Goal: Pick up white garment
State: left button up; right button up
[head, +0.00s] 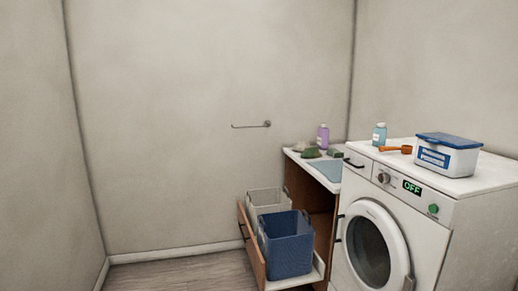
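No white garment can be made out in the head view. A pale grey-white basket (268,203) and a blue basket (287,245) stand in a pulled-out drawer (252,243); what is inside them is too small or hidden to tell. Small green and greyish bundles (311,152), perhaps cloths, lie on the white counter (297,159) beside a light blue flat patch (327,170). Neither of my grippers is in view.
A white washing machine (445,263) with its round door shut shows "OFF". On it stand a blue-lidded box (446,158), an orange scoop (397,149) and a blue bottle (379,135). A purple bottle (322,137) is behind. Floor (180,272) at left is clear.

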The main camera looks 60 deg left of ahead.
aim_at(299, 147)
jog(key=u, duration=1.65)
jog(key=i+j+u, duration=0.6)
jog(key=i, duration=0.2)
jog(key=i+j+u, duration=0.1)
jog(key=i+u, duration=0.2)
jog(key=i, duration=0.15)
jog(key=i+u, duration=0.3)
jog(key=i, duration=0.15)
